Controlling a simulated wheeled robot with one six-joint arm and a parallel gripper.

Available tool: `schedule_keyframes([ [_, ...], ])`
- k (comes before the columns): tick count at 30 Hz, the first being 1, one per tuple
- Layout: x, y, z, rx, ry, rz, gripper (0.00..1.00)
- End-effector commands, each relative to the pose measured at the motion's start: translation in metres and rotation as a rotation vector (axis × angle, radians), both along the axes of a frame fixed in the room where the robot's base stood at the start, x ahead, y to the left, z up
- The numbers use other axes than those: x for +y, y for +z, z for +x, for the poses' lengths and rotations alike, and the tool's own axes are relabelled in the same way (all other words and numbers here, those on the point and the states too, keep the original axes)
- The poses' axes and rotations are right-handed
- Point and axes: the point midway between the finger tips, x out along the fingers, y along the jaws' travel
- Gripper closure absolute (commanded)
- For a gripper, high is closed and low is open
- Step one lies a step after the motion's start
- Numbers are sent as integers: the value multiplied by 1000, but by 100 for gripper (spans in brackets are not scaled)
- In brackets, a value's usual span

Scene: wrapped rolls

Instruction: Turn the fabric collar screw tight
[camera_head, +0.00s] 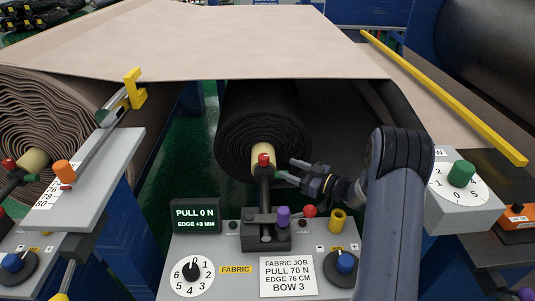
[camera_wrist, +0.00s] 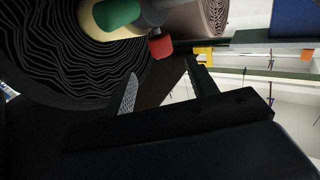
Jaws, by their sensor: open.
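The black fabric roll (camera_head: 262,115) has a cream core (camera_head: 262,149) on a dark shaft. A red knob (camera_head: 264,160) stands at the core's end, apparently the collar screw; its tightness cannot be told. In the wrist view the red knob (camera_wrist: 160,46) sits on a dark fitting beside a green knob (camera_wrist: 118,13). My gripper (camera_head: 291,172) is open and empty, just right of the knob in the head view. In the wrist view its fingertips (camera_wrist: 161,74) are spread, with the red knob beyond and between them, apparently not touching.
Below is a grey panel with a display (camera_head: 195,216) reading PULL 0 N, EDGE +3 MM, a FABRIC dial (camera_head: 192,274), a purple knob (camera_head: 283,216) and a job card (camera_head: 288,277). A brown roll (camera_head: 45,115) is at left. A pale sheet (camera_head: 230,40) spans above.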

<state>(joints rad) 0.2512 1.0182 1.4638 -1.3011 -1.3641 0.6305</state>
Motion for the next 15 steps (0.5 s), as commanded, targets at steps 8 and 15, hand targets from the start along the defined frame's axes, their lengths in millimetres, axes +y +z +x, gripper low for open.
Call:
schedule_keyframes([
  [8, 29, 1, 17, 0, 11, 4, 45],
  [15, 67, 0, 42, 0, 10, 2, 45],
])
